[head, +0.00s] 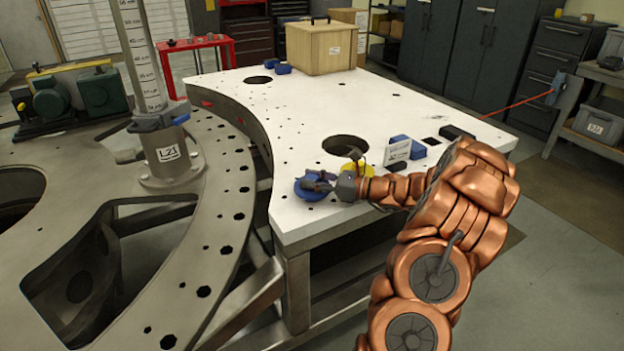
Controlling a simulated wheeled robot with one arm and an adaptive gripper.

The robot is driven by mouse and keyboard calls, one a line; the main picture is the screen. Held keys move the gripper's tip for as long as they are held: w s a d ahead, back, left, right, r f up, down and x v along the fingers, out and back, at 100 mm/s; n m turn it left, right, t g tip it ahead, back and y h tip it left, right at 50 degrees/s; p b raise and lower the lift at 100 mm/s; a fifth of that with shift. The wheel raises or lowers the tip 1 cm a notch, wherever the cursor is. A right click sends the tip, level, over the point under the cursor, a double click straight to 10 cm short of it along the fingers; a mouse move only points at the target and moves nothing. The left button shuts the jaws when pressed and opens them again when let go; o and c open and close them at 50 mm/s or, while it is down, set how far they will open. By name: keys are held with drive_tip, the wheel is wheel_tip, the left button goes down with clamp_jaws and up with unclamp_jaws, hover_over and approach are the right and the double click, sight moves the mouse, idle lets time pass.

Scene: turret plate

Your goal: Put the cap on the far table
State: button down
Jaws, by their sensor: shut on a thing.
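A round blue cap (306,192) is at the near left corner of the white-topped table (370,105). My gripper (318,181) reaches in from the right and is shut on the cap, with its fingers over the top. The cap is at or just above the table top; I cannot tell if it touches. The fingers hide part of the cap. I cannot tell which table is the far one.
A yellow disc (360,167), a round hole (346,146), a white sign (397,151) and blue blocks lie near my gripper. A wooden box (321,46) stands at the back. The grey turret ring (215,235) is left. The table's middle is clear.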

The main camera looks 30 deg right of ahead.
drive_tip(key=c, duration=0.8)
unclamp_jaws()
drive_tip(key=shift+o, duration=0.2)
drive_tip(key=b+v, duration=0.2)
drive_tip(key=v, duration=1)
drive_tip(key=shift+r, duration=0.1)
